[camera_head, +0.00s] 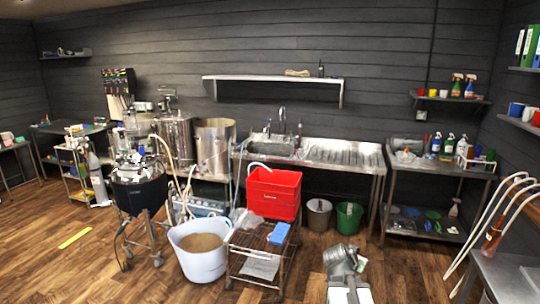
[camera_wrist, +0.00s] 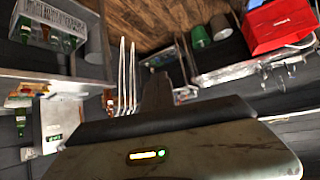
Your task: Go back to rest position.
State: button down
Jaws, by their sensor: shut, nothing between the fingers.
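My gripper (camera_wrist: 157,82) shows in the wrist view as a dark narrow shape rising from a wide dark housing with a small lit green and yellow display. Its fingers are together and hold nothing. In the wrist view the room appears upside down behind it. In the head view a grey part of my arm (camera_head: 344,262) stands at the bottom, right of centre, over the floor. The fingers cannot be made out there.
A wire cart (camera_head: 262,262) carrying a red crate (camera_head: 273,192) stands left of my arm. A white tub (camera_head: 199,262) of grain is further left. A metal bench (camera_head: 510,275) with curved pale hoses is at right. Bare wooden floor (camera_head: 405,270) lies between.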

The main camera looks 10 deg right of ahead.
jog(key=s+a+f+n+g+y+b, duration=0.1)
jog(key=a+f+n+y, duration=0.3)
jog(key=a, duration=1)
jog(key=a+f+n+g+y+b, duration=0.2)
jog(key=a+f, duration=0.5)
jog(key=a, duration=0.7)
jog(key=s+a+f+n+g+y, duration=0.1)
jog(key=s+a+n+g+y, duration=0.1)
jog(key=s, duration=0.6)
jog(key=a+n+g, duration=0.1)
jog(key=a+n, duration=0.1)
jog(key=shift+a+f+n+p, duration=0.15)
jog(key=shift+a+n+p, duration=0.2)
jog(key=shift+n+p, duration=0.05)
jog(key=shift+d, duration=0.15)
